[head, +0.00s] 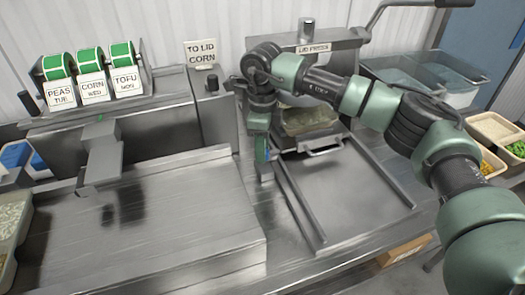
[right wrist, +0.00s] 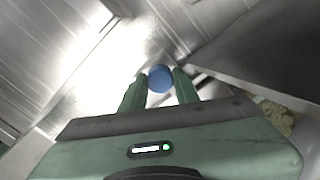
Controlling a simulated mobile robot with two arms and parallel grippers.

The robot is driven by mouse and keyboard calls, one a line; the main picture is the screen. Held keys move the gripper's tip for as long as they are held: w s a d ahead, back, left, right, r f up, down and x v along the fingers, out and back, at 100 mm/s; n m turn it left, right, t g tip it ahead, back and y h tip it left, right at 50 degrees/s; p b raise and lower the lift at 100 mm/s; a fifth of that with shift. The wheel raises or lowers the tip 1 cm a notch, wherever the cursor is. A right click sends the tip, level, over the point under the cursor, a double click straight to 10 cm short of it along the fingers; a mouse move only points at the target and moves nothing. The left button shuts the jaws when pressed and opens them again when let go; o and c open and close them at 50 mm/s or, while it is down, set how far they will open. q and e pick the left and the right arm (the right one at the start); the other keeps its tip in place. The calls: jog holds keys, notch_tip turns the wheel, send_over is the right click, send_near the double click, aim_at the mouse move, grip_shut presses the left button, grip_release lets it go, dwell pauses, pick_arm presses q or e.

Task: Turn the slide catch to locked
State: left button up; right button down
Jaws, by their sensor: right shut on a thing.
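The slide catch shows as a round blue knob (right wrist: 160,78) between the two green fingers of my right gripper (right wrist: 160,86) in the right wrist view. The fingers are shut on the knob's sides. In the head view my right gripper (head: 264,168) points down at the left side of the press slide (head: 375,190), beside its rail. There the gripper mostly hides the catch, so I cannot tell its turned position. The slide's handle (head: 320,151) is to the right of the gripper. My left gripper is not in view.
The lid press (head: 312,47) stands behind, with a filled tray (head: 308,120) under it. Label rolls (head: 90,62) and a metal worktop (head: 150,215) are at left. Clear bins (head: 420,75) and food containers (head: 495,128) are at right. My right arm crosses above the slide.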

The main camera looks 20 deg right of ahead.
jog(key=shift+w+r+n, duration=0.1)
jog(key=shift+n, duration=0.4)
jog(key=c, duration=1.1)
grip_release()
jog(key=shift+o, duration=0.2)
notch_tip(320, 180, up, 8)
jog(key=shift+f+b, duration=0.1)
jog(key=shift+b, duration=0.75)
